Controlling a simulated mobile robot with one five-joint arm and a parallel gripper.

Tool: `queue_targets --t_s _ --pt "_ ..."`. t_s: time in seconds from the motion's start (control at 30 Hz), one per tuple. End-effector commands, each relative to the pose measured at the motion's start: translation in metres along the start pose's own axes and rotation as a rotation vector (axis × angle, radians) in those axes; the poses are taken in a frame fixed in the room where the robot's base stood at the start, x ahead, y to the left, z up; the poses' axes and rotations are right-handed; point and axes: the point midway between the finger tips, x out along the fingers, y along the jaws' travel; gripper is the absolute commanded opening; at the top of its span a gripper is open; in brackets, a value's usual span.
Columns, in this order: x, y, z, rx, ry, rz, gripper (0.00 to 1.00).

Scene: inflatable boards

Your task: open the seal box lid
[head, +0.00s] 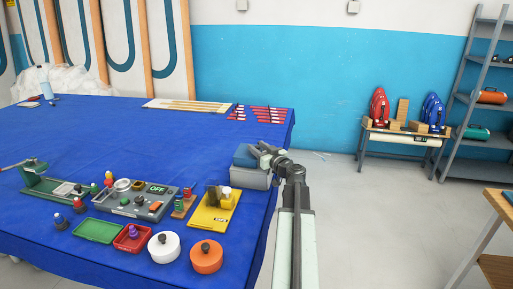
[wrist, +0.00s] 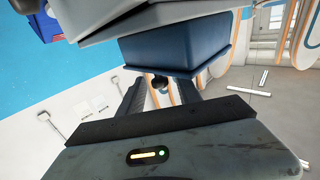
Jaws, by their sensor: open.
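The seal box (head: 250,178) is a grey box at the right edge of the blue table, with a dark blue upper part (head: 244,155) that I take for its lid. In the wrist view the blue part (wrist: 175,45) lies against a grey slab (wrist: 200,18). I cannot tell whether the lid is raised at all. My gripper (head: 264,155) is at the right side of the box, close to the blue part. In the wrist view my gripper (wrist: 160,85) has its fingers apart, pointing at the blue part, with a small dark round thing between them. Contact is unclear.
A yellow stand (head: 213,213), a grey panel marked OFF (head: 135,203), a white round pot (head: 164,247) and an orange round pot (head: 206,257) stand left of the box. Red strips (head: 268,113) lie farther back.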

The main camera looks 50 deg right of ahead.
Motion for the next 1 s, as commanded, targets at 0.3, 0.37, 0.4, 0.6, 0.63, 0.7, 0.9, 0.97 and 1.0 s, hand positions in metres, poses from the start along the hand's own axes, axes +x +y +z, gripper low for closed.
queue_targets --t_s 0.3,0.37,0.4,0.6,0.63,0.7,0.9,0.97,1.0 --pt "0.006 -0.0014 0.0 0.0 0.0 -0.001 0.3" --pt "0.006 -0.0015 0.0 0.0 0.0 -0.001 0.13" --pt "0.006 -0.0016 0.0 0.0 0.0 -0.002 0.02" --pt "0.0062 -0.002 0.0 0.0 0.0 -0.002 0.0" --pt "0.0062 -0.002 0.0 0.0 0.0 -0.002 0.0" --pt "0.0063 -0.0021 0.0 0.0 0.0 -0.002 0.0" --pt "0.0065 -0.0025 0.0 0.0 0.0 -0.003 0.0" --pt "0.0065 -0.0026 -0.0001 0.0 0.0 -0.003 0.0" --pt "0.0066 -0.0026 -0.0001 0.0 0.0 -0.003 0.0"
